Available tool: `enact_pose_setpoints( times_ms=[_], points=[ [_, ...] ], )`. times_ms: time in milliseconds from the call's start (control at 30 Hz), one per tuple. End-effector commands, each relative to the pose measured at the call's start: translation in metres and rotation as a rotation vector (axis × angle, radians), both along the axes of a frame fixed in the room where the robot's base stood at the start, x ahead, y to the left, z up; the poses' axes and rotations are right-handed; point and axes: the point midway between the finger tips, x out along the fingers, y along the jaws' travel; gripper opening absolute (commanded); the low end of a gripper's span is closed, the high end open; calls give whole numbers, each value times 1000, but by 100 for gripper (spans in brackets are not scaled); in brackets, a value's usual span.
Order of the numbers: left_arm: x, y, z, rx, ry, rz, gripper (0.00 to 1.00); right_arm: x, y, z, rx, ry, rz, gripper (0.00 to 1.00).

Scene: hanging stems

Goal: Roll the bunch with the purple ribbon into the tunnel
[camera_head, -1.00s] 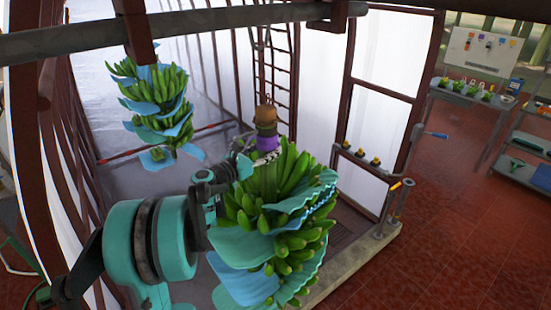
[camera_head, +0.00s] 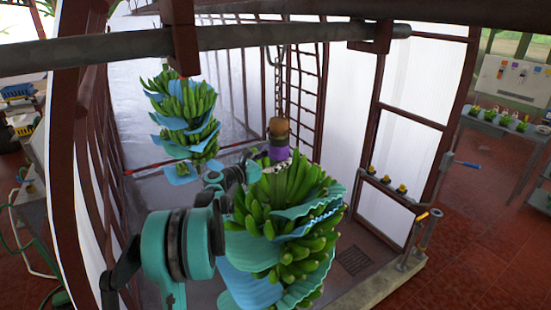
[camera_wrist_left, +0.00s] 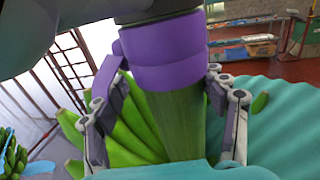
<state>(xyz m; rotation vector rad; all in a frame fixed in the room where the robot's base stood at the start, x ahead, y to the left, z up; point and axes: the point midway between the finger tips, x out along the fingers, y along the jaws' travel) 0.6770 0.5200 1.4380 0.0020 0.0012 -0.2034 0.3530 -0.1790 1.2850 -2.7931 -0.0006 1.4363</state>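The bunch with the purple ribbon (camera_head: 279,154) is large, with green bananas and blue sheets between its layers. It hangs upright at the centre of the head view. The ribbon wraps its stem above the fruit. It also shows in the left wrist view (camera_wrist_left: 160,50). My left gripper (camera_wrist_left: 168,88) has its fingers on both sides of the stem, at the ribbon's lower edge, and looks shut on it; contact is partly hidden. The tunnel (camera_head: 300,70) is the white-walled, brown-framed enclosure behind. My right gripper is not in view.
A second bunch (camera_head: 180,110) with blue sheets hangs farther back left. A grey rail (camera_head: 240,37) crosses overhead. A dark ladder-like frame (camera_head: 303,85) stands behind the bunch.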

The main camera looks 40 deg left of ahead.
Motion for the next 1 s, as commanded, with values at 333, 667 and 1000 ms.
enact_pose_setpoints(
  times_ms=[333, 667, 1000],
  points=[
    [0, 5, 1, 0, -1, 12, 70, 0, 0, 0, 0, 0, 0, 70],
    [-45, 13, 2, 2, -1, 14, 70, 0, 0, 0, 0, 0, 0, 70],
    [-107, 19, 2, 5, 0, 6, 70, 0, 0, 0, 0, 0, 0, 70]
  ],
)
